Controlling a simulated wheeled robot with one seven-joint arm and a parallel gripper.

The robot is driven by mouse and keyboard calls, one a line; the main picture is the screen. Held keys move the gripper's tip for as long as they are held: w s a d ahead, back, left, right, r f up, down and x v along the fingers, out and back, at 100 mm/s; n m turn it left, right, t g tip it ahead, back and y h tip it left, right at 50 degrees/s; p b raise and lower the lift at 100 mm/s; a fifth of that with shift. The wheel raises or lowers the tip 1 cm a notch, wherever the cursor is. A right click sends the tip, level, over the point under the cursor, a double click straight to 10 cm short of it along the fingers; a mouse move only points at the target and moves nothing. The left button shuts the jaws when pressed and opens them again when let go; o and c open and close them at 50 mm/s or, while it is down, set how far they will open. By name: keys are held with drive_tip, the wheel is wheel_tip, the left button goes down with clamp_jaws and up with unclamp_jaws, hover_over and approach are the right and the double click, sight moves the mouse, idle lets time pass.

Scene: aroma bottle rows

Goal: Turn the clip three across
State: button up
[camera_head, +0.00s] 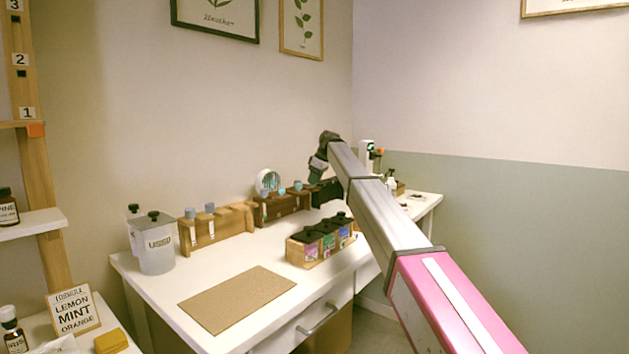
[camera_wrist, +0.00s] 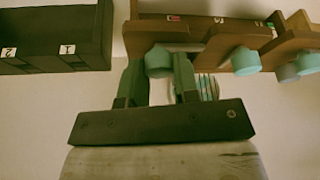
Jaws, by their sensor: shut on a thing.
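My gripper (camera_head: 315,177) is at the right end of a dark brown rack (camera_head: 272,212) on the white table. In the wrist view my gripper (camera_wrist: 159,68) has its two green fingers on either side of a teal round cap (camera_wrist: 159,58), shut on it at the rack (camera_wrist: 204,57). More teal caps (camera_wrist: 246,61) stick out of the same rack. An orange piece (camera_head: 36,130), possibly the clip, is on the wooden post (camera_head: 24,80) at the far left, beside the number 1. Numbers 2 and 3 are higher up the post.
A black holder (camera_wrist: 92,40) numbered 1 and 2 is beside the rack. A crate of black-lidded jars (camera_head: 310,262) stands in front. A lighter rack (camera_head: 205,245), a canister (camera_head: 155,262) and a cork mat (camera_head: 237,298) are to the left.

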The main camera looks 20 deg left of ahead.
drive_tip(key=o, duration=0.9)
drive_tip(key=shift+r, duration=0.1)
drive_tip(key=v, duration=1)
drive_tip(key=shift+d+r, duration=0.25)
